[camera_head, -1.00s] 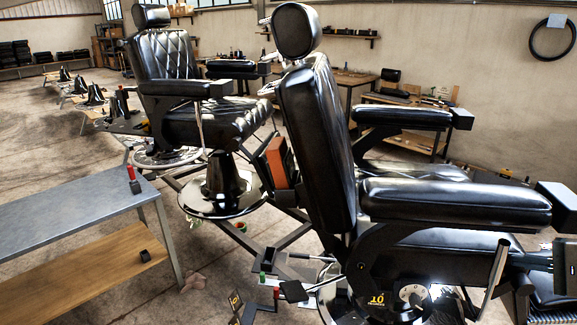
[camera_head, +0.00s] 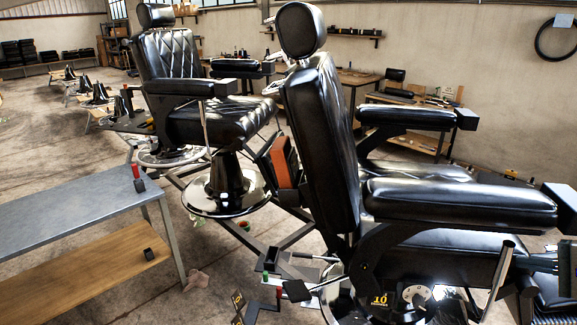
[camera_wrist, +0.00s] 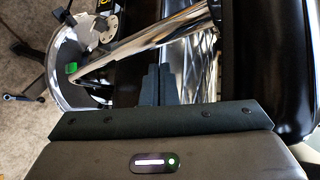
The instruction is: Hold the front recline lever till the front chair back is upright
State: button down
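The front chair's black back (camera_head: 325,140) leans slightly to the left, with its headrest (camera_head: 300,29) above. A shiny recline lever (camera_head: 500,270) stands tilted beside the seat at the right. My gripper (camera_head: 522,261) is just right of the lever, partly cut by the picture's edge. In the wrist view, the lever (camera_wrist: 145,50) crosses diagonally in front of the fingertips. My gripper's two dark fingers (camera_wrist: 157,72) are close together there. The fingertips are at or very near the lever; I cannot tell whether they touch it.
The front chair's armrest (camera_head: 455,200) runs above the lever. A second black chair (camera_head: 185,85) stands behind to the left. A grey-topped table (camera_head: 70,215) with a red-topped item (camera_head: 138,180) is at the left. A round metal base (camera_wrist: 75,92) shows in the wrist view.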

dwell(0.3)
jog(key=shift+w+a+f+b, duration=0.15)
jog(key=shift+a+b, duration=0.2)
jog(key=shift+a, duration=0.25)
jog(key=shift+a, duration=0.15)
jog(key=shift+w+a+f, duration=0.1)
jog(key=shift+a, duration=0.3)
jog(key=shift+b, duration=0.35)
jog(key=shift+w+a+f+b, duration=0.15)
jog(key=shift+a+b, duration=0.1)
jog(key=shift+a, duration=0.2)
jog(key=shift+a+f+b, duration=0.15)
jog(key=shift+a+b, duration=0.05)
jog(key=shift+a, duration=0.2)
jog(key=d, duration=0.1)
jog(key=d+p, duration=0.1)
jog(key=d+r+p, duration=0.1)
jog(key=d, duration=0.1)
jog(key=shift+s, duration=0.35)
